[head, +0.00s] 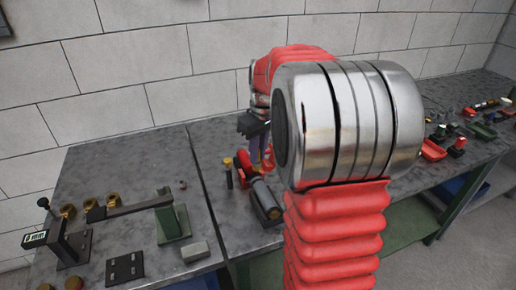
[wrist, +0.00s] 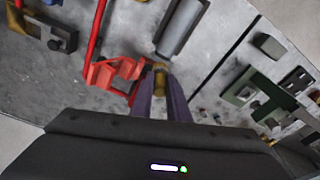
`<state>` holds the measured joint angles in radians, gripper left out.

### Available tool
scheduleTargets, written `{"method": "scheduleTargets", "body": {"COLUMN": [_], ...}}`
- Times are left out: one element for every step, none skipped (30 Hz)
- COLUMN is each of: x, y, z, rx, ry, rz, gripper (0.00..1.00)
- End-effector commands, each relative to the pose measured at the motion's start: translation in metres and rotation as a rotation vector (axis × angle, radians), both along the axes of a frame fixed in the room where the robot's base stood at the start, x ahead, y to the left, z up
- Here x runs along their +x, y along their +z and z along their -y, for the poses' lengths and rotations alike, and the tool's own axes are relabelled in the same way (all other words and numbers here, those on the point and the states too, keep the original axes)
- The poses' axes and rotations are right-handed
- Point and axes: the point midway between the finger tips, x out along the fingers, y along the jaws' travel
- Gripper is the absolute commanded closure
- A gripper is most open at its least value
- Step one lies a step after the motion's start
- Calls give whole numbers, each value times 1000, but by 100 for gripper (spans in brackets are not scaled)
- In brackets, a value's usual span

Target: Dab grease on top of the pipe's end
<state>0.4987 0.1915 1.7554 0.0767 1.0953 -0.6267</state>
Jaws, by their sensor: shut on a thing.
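My gripper (wrist: 160,90) points down at the bench with its two purple fingers closed on a small brass-coloured piece (wrist: 160,70). In the head view my gripper (head: 266,156) is partly hidden behind my arm. A grey pipe (wrist: 183,24) lies on the bench; it also shows in the head view (head: 265,196). The held piece appears close to the pipe's near end in the wrist view; I cannot tell whether they touch. A red clamp-like tool (wrist: 113,76) with a long red handle sits beside the fingers. I cannot make out any grease.
A green block stand (head: 173,222) with a long bar, a gauge post (head: 66,243) and a dark plate (head: 125,268) are on the left bench. A brass pin (head: 228,177) stands near the red tool. A seam separates the benches.

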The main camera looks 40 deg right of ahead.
Motion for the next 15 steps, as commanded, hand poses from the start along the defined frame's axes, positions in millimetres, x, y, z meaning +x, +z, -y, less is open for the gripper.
{"method": "scheduleTargets", "body": {"x": [0,0,0,0,0,0,0,0,0,0,0,0,0,0,0], "y": [-5,-7,-10,-13,-15,-19,-21,-23,-25,-27,-28,-29,-30,-31,-32], "z": [0,0,0,0,0,0,0,0,0,0,1,0,1,0,1], "rx": [1,1,1,1,0,1,1,1,0,0,0,0,0,0,0], "ry": [0,0,0,0,0,0,0,0,0,-1,-1,-1,-1,-1,-1], "rz": [-1,-1,-1,-1,0,-1,-1,-1,0,0,0,0,0,0,0], "gripper": [100,100,100,100,100,100,100,100,100,100,100,100,100,100,100]}}
